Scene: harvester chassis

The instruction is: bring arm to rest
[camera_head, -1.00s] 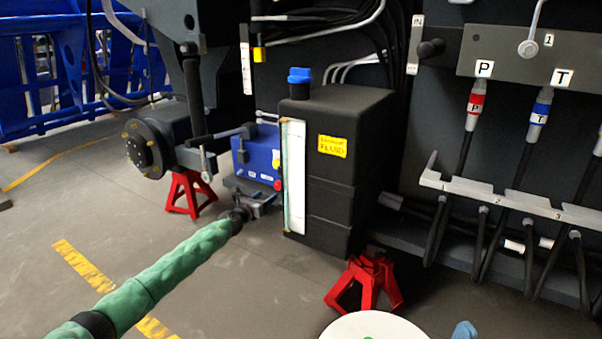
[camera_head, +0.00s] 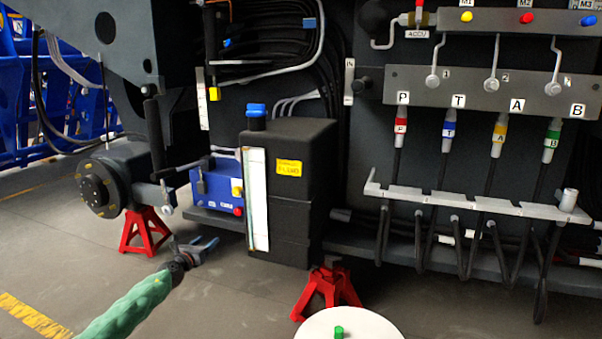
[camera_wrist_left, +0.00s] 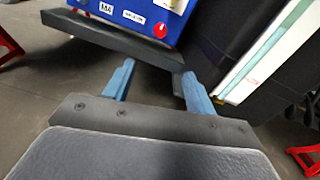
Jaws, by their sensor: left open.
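My left arm, in a green sleeve (camera_head: 125,308), comes in from the lower left in the head view. My left gripper (camera_head: 208,244) is at its end, in front of and below the blue box on the chassis. In the left wrist view the two blue fingers (camera_wrist_left: 158,85) stand apart with nothing between them. Beyond them are a dark ledge (camera_wrist_left: 110,38) and the blue box (camera_wrist_left: 130,15). My right gripper is not seen.
The black fluid tank (camera_head: 300,180) stands right of the gripper. Red jack stands (camera_head: 145,231) and (camera_head: 326,290) are on the floor. A hose rack (camera_head: 470,203) with labelled hoses is at right. A white round top (camera_head: 350,325) is at the bottom. Open floor lies at lower left.

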